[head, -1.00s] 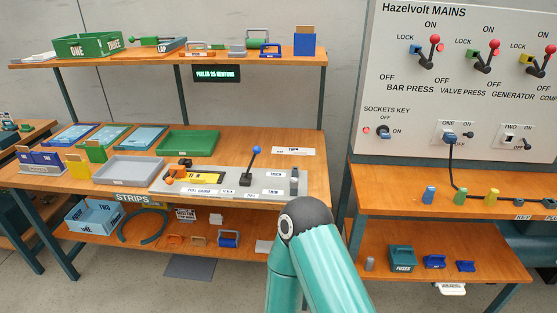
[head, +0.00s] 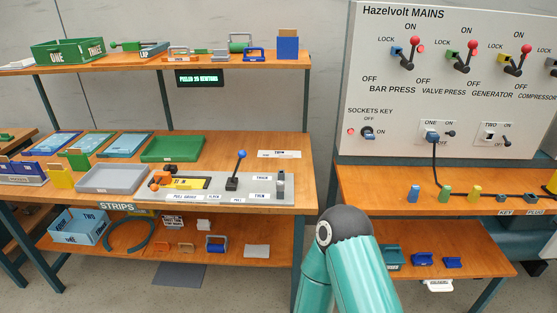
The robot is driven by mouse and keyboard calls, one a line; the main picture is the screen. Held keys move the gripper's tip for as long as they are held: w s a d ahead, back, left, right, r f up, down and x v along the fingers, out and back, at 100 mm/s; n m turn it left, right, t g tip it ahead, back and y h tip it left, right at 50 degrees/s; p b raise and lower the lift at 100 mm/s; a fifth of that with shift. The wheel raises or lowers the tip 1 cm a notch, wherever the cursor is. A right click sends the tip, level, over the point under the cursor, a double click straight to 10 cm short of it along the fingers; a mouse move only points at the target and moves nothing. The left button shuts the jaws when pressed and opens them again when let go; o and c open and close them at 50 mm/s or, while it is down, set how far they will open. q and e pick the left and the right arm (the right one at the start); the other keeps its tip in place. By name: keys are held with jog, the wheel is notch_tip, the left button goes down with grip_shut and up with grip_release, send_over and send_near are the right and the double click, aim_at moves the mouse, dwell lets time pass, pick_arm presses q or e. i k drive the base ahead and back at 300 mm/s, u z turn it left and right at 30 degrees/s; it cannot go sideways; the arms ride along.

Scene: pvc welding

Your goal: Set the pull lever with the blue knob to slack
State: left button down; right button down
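The pull lever has a blue knob (head: 242,154) on a dark stem. It stands near upright, leaning slightly right, on the light grey pull plate (head: 212,194) on the wooden bench. Labels in front of it include one that seems to read PULL. An orange and black clamp and a yellow gauge sit left of it on the same plate. The display (head: 199,78) under the upper shelf seems to read "PULLED 25 NEWTONS". One teal arm of mine reaches up at lower right of centre, in front of the benches. Neither gripper is in view.
Grey, green and blue trays (head: 113,178) lie left of the plate. The mains panel (head: 450,90) with red-knobbed levers stands at right. A gap of floor separates the two benches.

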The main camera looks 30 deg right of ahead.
aim_at(241, 153)
jog(key=z, duration=0.1)
jog(key=i, duration=1)
